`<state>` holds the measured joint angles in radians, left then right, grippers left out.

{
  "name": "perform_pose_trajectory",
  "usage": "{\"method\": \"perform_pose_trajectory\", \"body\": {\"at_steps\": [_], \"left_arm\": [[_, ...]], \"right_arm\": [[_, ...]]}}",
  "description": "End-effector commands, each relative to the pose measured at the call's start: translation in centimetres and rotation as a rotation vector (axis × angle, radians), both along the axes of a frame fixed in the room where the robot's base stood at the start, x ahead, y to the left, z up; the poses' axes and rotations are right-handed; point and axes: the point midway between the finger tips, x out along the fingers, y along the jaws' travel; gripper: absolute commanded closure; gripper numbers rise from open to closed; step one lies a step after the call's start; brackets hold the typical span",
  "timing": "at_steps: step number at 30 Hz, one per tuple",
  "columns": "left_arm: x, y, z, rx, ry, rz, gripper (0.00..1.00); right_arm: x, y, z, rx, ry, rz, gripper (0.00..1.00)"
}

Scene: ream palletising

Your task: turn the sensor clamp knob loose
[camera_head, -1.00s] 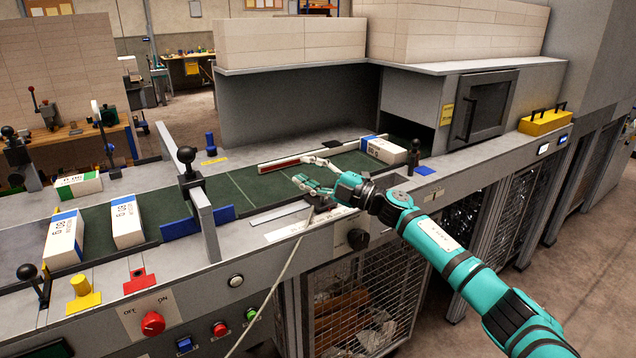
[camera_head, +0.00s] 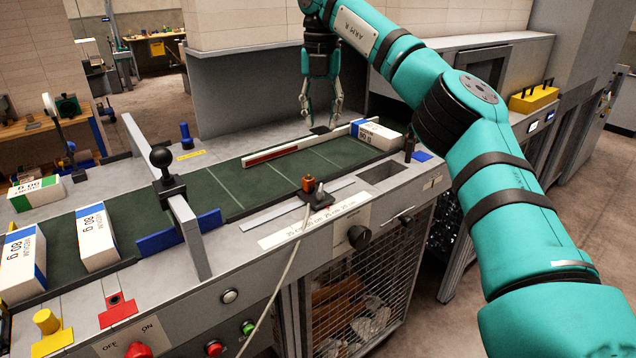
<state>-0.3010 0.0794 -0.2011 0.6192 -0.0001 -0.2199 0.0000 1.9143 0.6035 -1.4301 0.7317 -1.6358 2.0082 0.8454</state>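The orange-topped sensor (camera_head: 308,184) sits on a dark clamp block on the near rail of the conveyor, with a pale cable running down from it. A printed scale (camera_head: 312,225) lies in front of it. A round black knob (camera_head: 358,237) is on the front panel below the rail; I cannot tell whether it is the clamp knob. My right gripper (camera_head: 320,118) points down over the far side of the belt, behind the sensor and apart from it. Its fingers are spread and nothing shows between them. My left gripper is not in view.
A green belt (camera_head: 225,185) carries white paper reams, one (camera_head: 377,134) at its right end. A red-and-white bar (camera_head: 270,156) lies along the far belt edge. A black ball-topped handle (camera_head: 161,157) stands left of the sensor. My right arm fills the right side.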

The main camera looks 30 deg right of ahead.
Motion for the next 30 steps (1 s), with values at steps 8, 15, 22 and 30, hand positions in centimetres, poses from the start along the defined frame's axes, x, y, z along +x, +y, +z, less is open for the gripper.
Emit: {"method": "perform_pose_trajectory", "body": {"at_steps": [8, 15, 22, 30], "left_arm": [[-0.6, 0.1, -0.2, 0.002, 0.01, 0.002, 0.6], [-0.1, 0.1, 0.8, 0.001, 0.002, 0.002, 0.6], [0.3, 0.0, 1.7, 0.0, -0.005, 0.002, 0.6], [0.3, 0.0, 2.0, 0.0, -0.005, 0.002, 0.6]], "right_arm": [[-0.1, 0.0, -5.8, 0.003, 0.003, 0.003, 0.68], [-0.1, 0.0, -10.9, 0.004, 0.003, 0.005, 0.68], [0.0, 0.1, -14.8, 0.005, 0.001, 0.005, 0.68], [0.0, 0.1, -16.4, 0.006, -0.002, 0.005, 0.68]]}}
